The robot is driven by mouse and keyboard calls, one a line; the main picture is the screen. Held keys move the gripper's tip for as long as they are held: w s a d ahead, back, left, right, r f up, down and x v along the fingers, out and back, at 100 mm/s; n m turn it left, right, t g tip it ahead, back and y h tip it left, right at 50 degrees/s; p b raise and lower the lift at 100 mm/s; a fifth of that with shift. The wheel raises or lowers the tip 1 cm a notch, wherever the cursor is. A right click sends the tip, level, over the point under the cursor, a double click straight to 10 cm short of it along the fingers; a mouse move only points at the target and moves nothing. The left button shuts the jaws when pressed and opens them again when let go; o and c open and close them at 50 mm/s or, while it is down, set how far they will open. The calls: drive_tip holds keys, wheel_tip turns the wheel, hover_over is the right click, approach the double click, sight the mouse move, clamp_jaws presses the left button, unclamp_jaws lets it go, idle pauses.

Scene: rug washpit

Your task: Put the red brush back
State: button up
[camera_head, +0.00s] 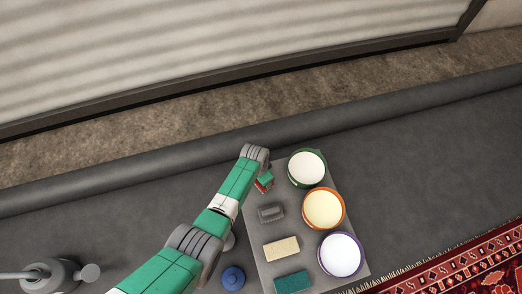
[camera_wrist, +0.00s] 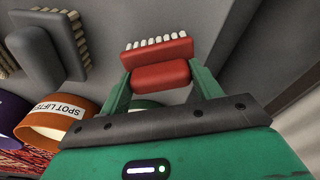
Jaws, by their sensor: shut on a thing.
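The red brush (camera_wrist: 160,75) has a red back and a row of pale bristles, which point to the top of the wrist view. My gripper (camera_wrist: 160,82) is shut on it, with one green finger at each end of its back. In the head view my gripper (camera_head: 265,181) is at the far left corner of a grey board (camera_head: 249,224), beside the green tub. Only a bit of the red brush (camera_head: 261,187) shows there. I cannot tell whether the brush touches the board.
A grey brush (camera_head: 271,213), a tan block (camera_head: 282,248) and a teal block (camera_head: 293,281) lie in a row on the board. Green (camera_head: 307,168), orange (camera_head: 323,208) and purple (camera_head: 340,254) tubs stand along its right side. A blue-topped thing (camera_head: 233,279) stands left of the board.

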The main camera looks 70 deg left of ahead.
drive_tip(key=o, duration=0.9)
drive_tip(key=r+p, duration=0.2)
drive_tip(key=r, duration=0.2)
drive_tip(key=s+r+p, duration=0.1)
drive_tip(key=r+p, duration=0.2)
drive_tip(key=r, duration=0.1)
drive_tip(key=r+p, duration=0.3)
drive_tip(key=r, duration=0.1)
drive_tip(key=shift+s+d+r, duration=0.1)
drive_tip(key=shift+s+d, duration=0.15)
